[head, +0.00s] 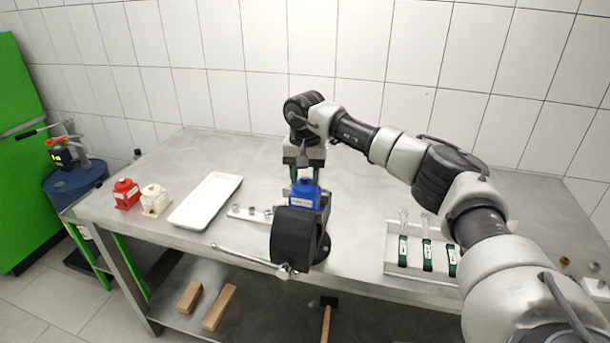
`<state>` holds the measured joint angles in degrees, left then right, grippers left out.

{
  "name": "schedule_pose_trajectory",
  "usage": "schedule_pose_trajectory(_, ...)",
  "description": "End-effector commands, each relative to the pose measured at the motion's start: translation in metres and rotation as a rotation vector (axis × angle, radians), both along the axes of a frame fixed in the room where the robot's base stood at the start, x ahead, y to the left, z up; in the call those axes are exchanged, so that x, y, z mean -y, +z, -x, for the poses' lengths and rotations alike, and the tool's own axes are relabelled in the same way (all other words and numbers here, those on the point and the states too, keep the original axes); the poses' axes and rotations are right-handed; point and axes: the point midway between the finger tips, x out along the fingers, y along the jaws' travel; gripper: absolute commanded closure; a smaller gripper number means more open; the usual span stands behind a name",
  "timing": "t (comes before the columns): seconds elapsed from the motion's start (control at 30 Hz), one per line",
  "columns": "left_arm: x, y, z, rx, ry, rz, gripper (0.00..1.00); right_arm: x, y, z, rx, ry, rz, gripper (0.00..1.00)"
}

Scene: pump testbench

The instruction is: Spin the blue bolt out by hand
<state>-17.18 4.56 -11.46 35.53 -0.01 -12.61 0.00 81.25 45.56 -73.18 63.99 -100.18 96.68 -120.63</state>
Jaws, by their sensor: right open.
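A blue block-shaped part (304,195) stands upright at the black vise-like fixture (297,238) on the front of the metal table. My right gripper (305,176) points down from above, its fingers open and just over the top of the blue part. I cannot tell whether the fingertips touch it or sit around its top. No separate blue bolt can be made out; the top of the blue part is partly hidden by the gripper. My left gripper is not in view.
A red part (127,193), a cream part (155,200) and a white tray (206,201) are at the left of the table (260,150). A long metal handle (240,257) sticks out left of the fixture.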

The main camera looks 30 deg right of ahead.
Motion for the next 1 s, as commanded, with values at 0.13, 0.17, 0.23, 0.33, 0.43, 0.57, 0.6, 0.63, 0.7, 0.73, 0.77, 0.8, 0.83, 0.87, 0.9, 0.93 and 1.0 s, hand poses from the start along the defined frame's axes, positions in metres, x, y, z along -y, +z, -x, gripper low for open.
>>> schedule_pose_trajectory(0.13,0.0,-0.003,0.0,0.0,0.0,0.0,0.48,0.0,0.005,0.0,0.001,0.0,0.0,0.59)
schedule_pose_trajectory(0.17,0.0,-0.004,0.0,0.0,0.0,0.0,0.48,0.0,0.008,0.0,0.001,0.0,0.0,0.59)
schedule_pose_trajectory(0.23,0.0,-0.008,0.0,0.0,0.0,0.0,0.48,0.0,0.019,-0.001,0.005,0.0,-0.001,0.59)
schedule_pose_trajectory(0.33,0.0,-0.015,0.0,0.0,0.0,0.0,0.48,0.0,0.038,-0.001,0.005,-0.001,-0.001,0.59)
schedule_pose_trajectory(0.43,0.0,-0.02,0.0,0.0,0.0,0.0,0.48,-0.001,0.06,-0.001,0.006,0.001,0.0,0.59)
schedule_pose_trajectory(0.57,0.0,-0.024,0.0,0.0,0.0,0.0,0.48,0.0,0.084,0.0,0.004,0.0,0.0,0.59)
schedule_pose_trajectory(0.6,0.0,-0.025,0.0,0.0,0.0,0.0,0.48,0.0,0.09,-0.001,0.003,-0.001,0.0,0.59)
schedule_pose_trajectory(0.63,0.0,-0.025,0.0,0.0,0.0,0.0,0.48,0.0,0.094,-0.001,0.001,-0.001,0.0,0.59)
schedule_pose_trajectory(0.7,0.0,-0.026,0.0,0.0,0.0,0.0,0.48,0.0,0.101,-0.001,0.003,0.0,0.0,0.59)
schedule_pose_trajectory(0.73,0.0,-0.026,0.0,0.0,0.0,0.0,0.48,0.0,0.103,0.0,0.001,0.0,0.0,0.59)
schedule_pose_trajectory(0.77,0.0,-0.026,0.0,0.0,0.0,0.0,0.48,0.0,0.105,0.0,0.0,0.0,0.0,0.59)
schedule_pose_trajectory(0.8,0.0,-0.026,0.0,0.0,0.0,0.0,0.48,0.0,0.106,0.0,0.0,0.0,0.0,0.59)
schedule_pose_trajectory(0.83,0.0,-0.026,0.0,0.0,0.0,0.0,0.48,0.0,0.107,0.0,0.0,0.0,0.0,0.59)
schedule_pose_trajectory(0.87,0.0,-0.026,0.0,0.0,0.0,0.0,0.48,0.0,0.108,0.0,0.0,0.0,0.0,0.59)
schedule_pose_trajectory(0.9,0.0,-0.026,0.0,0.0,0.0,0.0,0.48,0.0,0.108,0.0,-0.001,0.0,-0.001,0.59)
schedule_pose_trajectory(0.93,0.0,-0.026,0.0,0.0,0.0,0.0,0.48,0.0,0.108,0.0,-0.001,0.0,0.0,0.59)
schedule_pose_trajectory(1.0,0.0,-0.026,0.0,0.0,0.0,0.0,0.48,0.0,0.108,0.0,0.0,0.0,0.0,0.59)
